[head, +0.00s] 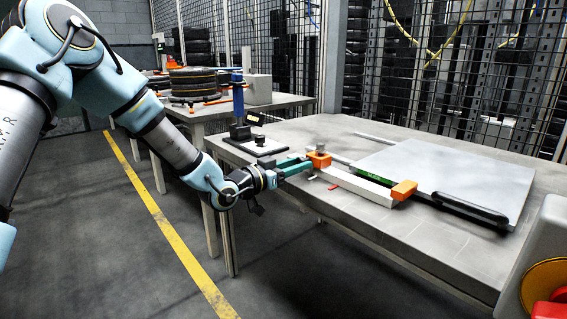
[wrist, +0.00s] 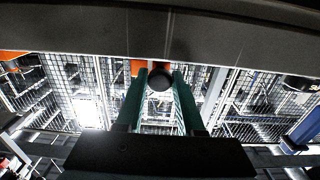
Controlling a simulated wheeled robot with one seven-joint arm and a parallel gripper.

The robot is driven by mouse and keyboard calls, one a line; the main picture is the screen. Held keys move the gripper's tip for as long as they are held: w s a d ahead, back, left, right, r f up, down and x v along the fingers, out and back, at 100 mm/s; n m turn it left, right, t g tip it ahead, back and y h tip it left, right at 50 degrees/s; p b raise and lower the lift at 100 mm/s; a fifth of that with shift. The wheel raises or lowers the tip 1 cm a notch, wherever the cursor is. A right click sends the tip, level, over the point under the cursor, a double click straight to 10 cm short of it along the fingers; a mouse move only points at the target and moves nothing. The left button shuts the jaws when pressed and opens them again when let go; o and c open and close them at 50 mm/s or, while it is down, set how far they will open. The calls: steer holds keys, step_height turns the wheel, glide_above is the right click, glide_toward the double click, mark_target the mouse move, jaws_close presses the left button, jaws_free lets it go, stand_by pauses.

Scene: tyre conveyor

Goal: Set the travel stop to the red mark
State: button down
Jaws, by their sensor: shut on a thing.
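The travel stop is an orange block (head: 318,160) with a grey knob on top, at the near-left end of a pale rail (head: 358,184) on the table. My gripper (head: 307,164) reaches it from the left, its teal fingers shut on the stop. In the wrist view, the two green fingers (wrist: 161,82) stand on either side of a dark round knob (wrist: 160,80), with orange showing behind it. A small red mark (head: 333,187) lies along the front side of the rail, a little right of the stop. The exact contact of the fingertips is partly hidden.
A second orange block (head: 404,190) sits at the rail's right end. A large grey plate (head: 450,176) with a black handle lies behind the rail. A small stand (head: 257,147) is at the table's left. The table front is clear.

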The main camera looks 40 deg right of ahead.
mark_target(321, 190)
steer(key=s, duration=0.3)
steer(key=s+b, duration=0.1)
steer(key=s, duration=0.4)
steer(key=shift+s+a+b, duration=0.3)
steer(key=c, duration=0.5)
jaws_free()
steer(key=a, duration=1)
steer(key=shift+w+a, duration=0.3)
steer(key=shift+a, duration=0.1)
